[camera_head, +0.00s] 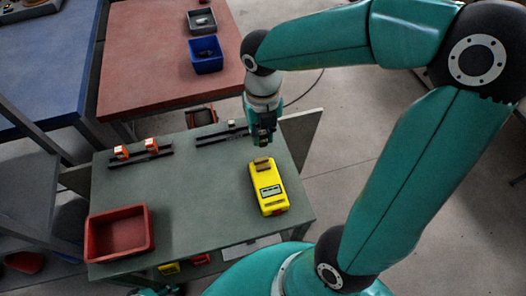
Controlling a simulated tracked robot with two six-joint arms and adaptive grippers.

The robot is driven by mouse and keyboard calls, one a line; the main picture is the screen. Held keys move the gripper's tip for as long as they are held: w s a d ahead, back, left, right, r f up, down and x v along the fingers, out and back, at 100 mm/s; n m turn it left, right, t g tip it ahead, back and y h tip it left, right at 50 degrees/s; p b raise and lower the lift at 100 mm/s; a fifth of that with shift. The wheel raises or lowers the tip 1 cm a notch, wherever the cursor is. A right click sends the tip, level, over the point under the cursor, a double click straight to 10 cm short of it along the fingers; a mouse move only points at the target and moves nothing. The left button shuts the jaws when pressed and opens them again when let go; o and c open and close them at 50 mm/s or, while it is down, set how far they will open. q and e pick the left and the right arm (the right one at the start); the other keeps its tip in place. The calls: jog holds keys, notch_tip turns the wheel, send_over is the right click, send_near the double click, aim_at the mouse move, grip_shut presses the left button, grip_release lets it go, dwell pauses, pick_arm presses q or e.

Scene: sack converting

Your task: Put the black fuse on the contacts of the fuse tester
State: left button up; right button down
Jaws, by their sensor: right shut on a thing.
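The fuse tester (270,190) is a yellow box with a small display. It lies on the grey-green table right of the middle, and its contacts (262,164) are at its far end. My right gripper (263,138) comes down from above, just beyond the contacts and apart from them. It is shut on a small dark thing, which looks like the black fuse; the fingers hide most of it.
A red tray (119,250) stands at the table's (190,205) near left corner. A dark rail with orange blocks (121,152) lies at the far left, and another dark rail (218,133) near my right gripper. A blue bin (206,68) stands on the red table behind.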

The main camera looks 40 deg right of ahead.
notch_tip(320, 180, down, 8)
jog(key=shift+f+b, duration=0.15)
jog(key=shift+b, duration=0.15)
jog(key=shift+f, duration=0.1)
jog(key=shift+f+b, duration=0.4)
jog(key=shift+f, duration=0.15)
jog(key=c, duration=1.1)
grip_release()
jog(key=shift+o, duration=0.2)
jog(key=shift+r, duration=0.15)
